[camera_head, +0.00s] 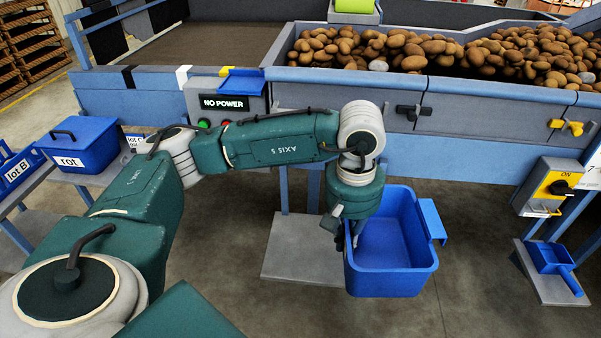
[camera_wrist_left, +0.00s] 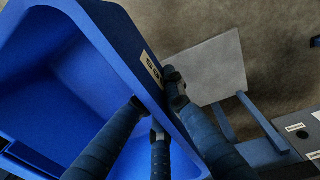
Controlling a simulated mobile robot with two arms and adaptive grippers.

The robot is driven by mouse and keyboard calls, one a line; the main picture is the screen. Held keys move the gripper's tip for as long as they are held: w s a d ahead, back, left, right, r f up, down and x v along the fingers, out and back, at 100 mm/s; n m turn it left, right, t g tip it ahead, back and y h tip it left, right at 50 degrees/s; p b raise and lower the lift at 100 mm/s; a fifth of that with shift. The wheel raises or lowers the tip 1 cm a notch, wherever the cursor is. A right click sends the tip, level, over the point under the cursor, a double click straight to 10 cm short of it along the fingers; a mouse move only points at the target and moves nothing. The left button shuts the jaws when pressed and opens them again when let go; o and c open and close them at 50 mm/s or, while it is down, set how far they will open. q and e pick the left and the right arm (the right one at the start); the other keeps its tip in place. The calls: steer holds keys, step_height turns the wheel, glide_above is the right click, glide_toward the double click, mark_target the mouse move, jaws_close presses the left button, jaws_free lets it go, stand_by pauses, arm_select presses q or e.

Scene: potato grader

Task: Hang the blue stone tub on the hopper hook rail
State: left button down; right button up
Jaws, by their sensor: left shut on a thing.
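The blue stone tub (camera_head: 408,278) is empty and hangs in the air below the grader's front, its open top up and a little tilted. A hooked lip (camera_head: 432,221) sticks out on its right side. My left gripper (camera_head: 345,238) is shut on the tub's left wall. In the left wrist view the gripper's fingers (camera_wrist_left: 157,106) straddle the wall of the tub (camera_wrist_left: 55,88), near a small label. The blue hopper front (camera_head: 450,150) is behind and above the tub, apart from it. I cannot clearly pick out a hook rail. My right gripper is not in view.
Potatoes with a few stones fill the hopper bed (camera_head: 480,88). The blue rot bin (camera_head: 80,145) is at left.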

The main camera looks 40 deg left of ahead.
arm_select(q)
steer(key=s+a+r+n+p, duration=0.3)
steer(key=a+r+n+p, duration=0.45)
steer(key=n+p, duration=1.1)
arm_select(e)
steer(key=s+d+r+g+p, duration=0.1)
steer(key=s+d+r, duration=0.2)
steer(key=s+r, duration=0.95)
arm_select(q)
steer(key=w+a+f+m+b, duration=0.1)
steer(key=w+a+b, duration=0.5)
steer(key=w, duration=0.7)
steer(key=shift+w+a+f, duration=0.4)
steer(key=shift+a+f, duration=0.05)
steer(key=shift+f, duration=0.25)
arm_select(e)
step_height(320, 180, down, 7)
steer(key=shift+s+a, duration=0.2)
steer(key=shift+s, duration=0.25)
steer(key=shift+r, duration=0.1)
arm_select(q)
steer(key=c, duration=1.8)
jaws_free()
steer(key=shift+s+y, duration=0.1)
steer(key=shift+y, duration=0.2)
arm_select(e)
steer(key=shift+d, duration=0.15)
